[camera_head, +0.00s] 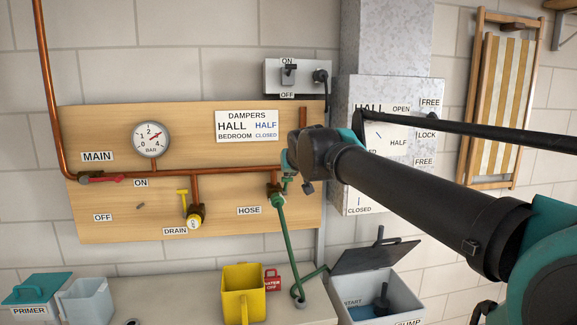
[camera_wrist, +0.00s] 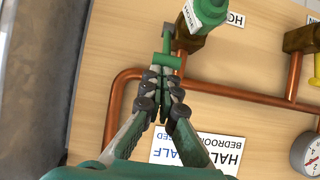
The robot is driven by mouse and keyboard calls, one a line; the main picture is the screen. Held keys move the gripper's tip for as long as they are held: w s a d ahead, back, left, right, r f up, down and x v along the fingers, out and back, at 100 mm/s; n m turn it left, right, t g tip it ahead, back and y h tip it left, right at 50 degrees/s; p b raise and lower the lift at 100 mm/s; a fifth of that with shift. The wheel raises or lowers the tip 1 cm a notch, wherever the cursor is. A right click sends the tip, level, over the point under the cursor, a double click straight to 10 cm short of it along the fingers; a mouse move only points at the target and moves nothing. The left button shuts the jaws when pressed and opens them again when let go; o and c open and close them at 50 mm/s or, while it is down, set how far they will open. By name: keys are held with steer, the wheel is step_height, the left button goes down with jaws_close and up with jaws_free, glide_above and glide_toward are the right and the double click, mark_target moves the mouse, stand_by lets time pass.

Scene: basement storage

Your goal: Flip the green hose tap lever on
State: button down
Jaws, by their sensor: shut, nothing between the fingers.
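The green hose tap lever (camera_wrist: 167,42) shows in the wrist view just beyond my fingertips, beside the brass hose valve (camera_wrist: 190,38) and the green hose fitting (camera_wrist: 208,12). My gripper (camera_wrist: 164,76) is shut and empty, with its tips at the lever's near end. They look very close to it; I cannot tell if they touch. In the head view the lever (camera_head: 287,181) is a small green piece right of the hose valve (camera_head: 274,189). My gripper (camera_head: 286,163) is there just above it, mostly hidden behind my wrist.
Copper pipes (camera_head: 228,171) run across the wooden board (camera_head: 110,125). The yellow drain lever (camera_head: 183,199) is left of the hose tap. A dampers sign (camera_head: 247,126) hangs above, and a grey damper box (camera_head: 400,95) is close on the right. A yellow bucket (camera_head: 243,295) stands below.

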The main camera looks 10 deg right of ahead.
steer(key=shift+s+f+t, duration=0.8)
steer(key=shift+f+t, duration=0.05)
steer(key=shift+t, duration=0.05)
steer(key=shift+s+f, duration=0.45)
steer(key=shift+f, duration=0.2)
steer(key=shift+r, duration=0.1)
